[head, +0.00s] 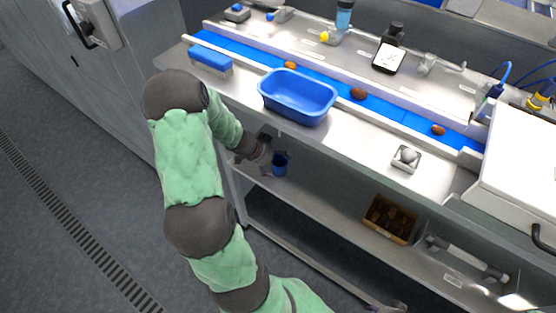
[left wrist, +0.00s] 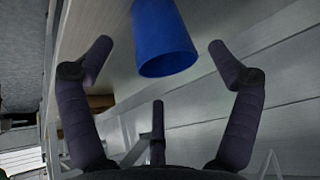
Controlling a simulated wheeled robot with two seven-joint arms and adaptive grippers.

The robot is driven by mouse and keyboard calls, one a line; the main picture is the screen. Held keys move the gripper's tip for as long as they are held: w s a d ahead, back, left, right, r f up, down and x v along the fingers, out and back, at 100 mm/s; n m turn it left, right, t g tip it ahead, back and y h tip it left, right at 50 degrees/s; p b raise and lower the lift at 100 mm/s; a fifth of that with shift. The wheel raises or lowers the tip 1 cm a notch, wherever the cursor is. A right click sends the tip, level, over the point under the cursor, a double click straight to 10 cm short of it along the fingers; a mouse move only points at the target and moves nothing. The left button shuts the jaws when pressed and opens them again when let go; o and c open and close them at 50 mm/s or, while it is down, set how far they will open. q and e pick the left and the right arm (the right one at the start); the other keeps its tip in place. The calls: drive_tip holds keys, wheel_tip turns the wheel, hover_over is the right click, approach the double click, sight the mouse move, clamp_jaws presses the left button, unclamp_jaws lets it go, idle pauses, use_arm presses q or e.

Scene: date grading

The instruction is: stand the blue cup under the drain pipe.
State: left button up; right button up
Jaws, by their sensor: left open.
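The blue cup (head: 279,168) stands on the lower shelf under the bench, close to its left end. My left gripper (head: 268,163) is beside the cup and hides part of it. In the left wrist view the cup (left wrist: 166,38) hangs into the top of the picture, between the spread fingers of the open left gripper (left wrist: 157,72). I see no finger clearly touching the cup. I cannot make out the drain pipe with certainty. A dark tip at the bottom edge of the head view may be my right gripper (head: 397,308).
The lower shelf (head: 325,208) is clear between the cup and a brown box (head: 390,219). A grey cylinder (head: 468,259) lies farther right.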

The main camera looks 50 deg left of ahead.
use_arm(q)
drive_tip(key=p+v, duration=0.4)
drive_tip(key=v, duration=0.5)
